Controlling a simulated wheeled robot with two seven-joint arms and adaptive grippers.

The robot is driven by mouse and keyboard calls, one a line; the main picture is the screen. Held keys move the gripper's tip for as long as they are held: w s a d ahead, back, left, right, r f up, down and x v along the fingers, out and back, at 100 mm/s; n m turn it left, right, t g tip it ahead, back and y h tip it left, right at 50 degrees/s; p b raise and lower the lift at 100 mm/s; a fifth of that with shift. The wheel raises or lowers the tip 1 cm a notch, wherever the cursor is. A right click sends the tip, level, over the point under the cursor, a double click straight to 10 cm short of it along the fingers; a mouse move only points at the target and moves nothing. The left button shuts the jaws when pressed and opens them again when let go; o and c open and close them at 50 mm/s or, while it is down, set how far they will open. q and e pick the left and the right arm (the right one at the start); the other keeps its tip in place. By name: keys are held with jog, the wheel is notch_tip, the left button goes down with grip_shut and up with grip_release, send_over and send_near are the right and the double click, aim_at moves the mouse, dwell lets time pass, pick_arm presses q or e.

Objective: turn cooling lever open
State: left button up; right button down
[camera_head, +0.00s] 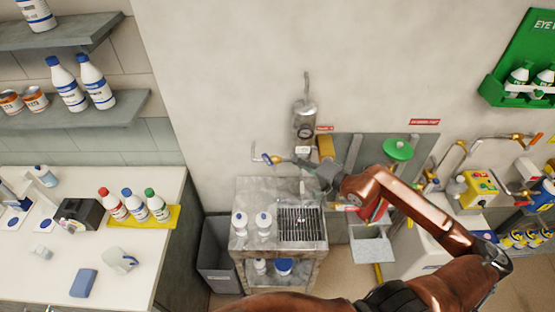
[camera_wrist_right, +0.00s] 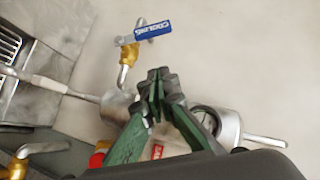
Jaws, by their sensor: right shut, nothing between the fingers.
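The cooling lever has a blue handle (camera_wrist_right: 152,29) marked COOLING, on a brass valve (camera_wrist_right: 128,55) at the top of the right wrist view. In the head view the small blue handle (camera_head: 268,159) sits on a pipe by the wall, left of my right gripper. My right gripper (camera_wrist_right: 158,77) is shut and empty, its fingertips below and right of the blue handle, apart from it in the picture. In the head view the right gripper (camera_head: 312,166) reaches in from the right near the wall pipework. My left gripper is not in view.
A round gauge unit (camera_head: 304,122) is on the wall above the right gripper and shows beside its fingers in the wrist view (camera_wrist_right: 218,124). A metal stand (camera_head: 250,188) with bottles is below. A counter (camera_head: 60,270) is at left. A green dome (camera_head: 397,149) is at right.

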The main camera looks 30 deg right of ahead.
aim_at(270, 163)
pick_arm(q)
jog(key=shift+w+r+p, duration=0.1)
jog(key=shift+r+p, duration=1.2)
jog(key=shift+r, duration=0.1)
pick_arm(e)
jog(key=w+a+f, duration=0.3)
jog(key=w+a, duration=0.1)
jog(key=w, duration=0.3)
jog(key=shift+f, duration=0.15)
jog(key=shift+w+a, duration=0.1)
